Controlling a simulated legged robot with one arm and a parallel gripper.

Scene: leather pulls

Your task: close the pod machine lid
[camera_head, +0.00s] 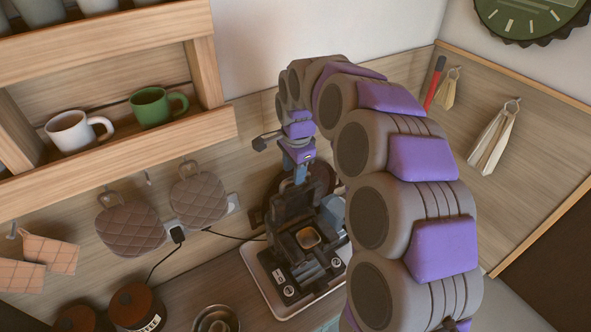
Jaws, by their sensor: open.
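The dark pod machine (333,262) stands on the counter at the lower middle. Its lid (290,207) appears raised at the back, and the pod opening (308,237) with a tan rim shows below it. My gripper (300,180) points down at the top of the raised lid, its open fingers at or just above the lid's upper edge. I cannot tell whether they touch it. My purple and grey arm arches over from the right and hides the machine's right side.
A light tray (262,275) lies under the machine. A metal bowl (215,320) and dark canisters (136,305) stand to the left. Potholders (131,228) hang on the back panel. A wooden shelf (120,150) with a white mug (78,131) and green mug (158,106) juts out upper left.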

